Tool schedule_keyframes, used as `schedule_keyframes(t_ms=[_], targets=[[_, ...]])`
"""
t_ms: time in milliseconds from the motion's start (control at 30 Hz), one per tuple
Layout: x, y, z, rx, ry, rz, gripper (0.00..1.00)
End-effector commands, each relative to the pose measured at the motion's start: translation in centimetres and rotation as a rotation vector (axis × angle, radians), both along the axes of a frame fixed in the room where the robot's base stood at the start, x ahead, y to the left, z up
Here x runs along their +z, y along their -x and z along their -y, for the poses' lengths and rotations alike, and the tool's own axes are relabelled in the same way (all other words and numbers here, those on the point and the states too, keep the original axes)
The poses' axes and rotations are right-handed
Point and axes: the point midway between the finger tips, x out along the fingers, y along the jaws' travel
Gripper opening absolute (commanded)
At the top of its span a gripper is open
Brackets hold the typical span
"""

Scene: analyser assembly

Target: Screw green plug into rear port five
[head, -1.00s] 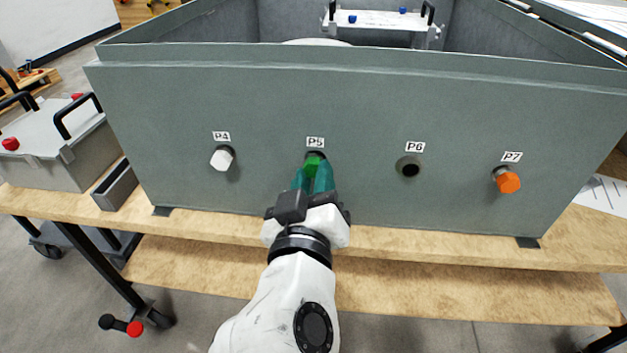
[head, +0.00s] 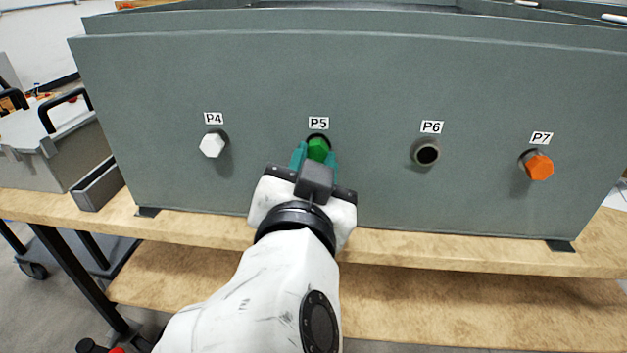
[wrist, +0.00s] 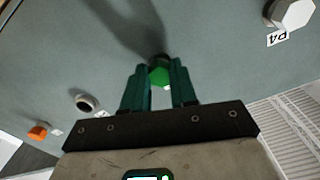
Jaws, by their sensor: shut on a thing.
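The green plug (head: 318,149) is at the port under the label P5 (head: 319,123) on the grey panel. A dark ring of the port shows around its upper edge. How deep the plug sits cannot be told. My gripper (head: 315,160) points at the panel with its teal fingers on both sides of the plug, shut on it. In the wrist view the green plug (wrist: 159,75) shows between the ends of the fingers (wrist: 160,85), against the panel.
A white hex plug (head: 212,145) sits at P4 and an orange one (head: 538,166) at P7. The P6 port (head: 426,152) is open and empty. The grey housing (head: 380,80) stands on a wooden bench (head: 450,255). A small grey bin (head: 103,184) stands at the left.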

Motion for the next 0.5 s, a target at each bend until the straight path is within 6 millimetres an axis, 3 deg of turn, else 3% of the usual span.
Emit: schedule_keyframes(t_ms=[500], targets=[[0.37, 0.09, -0.01, 0.0, -0.444, 0.032, 0.0]])
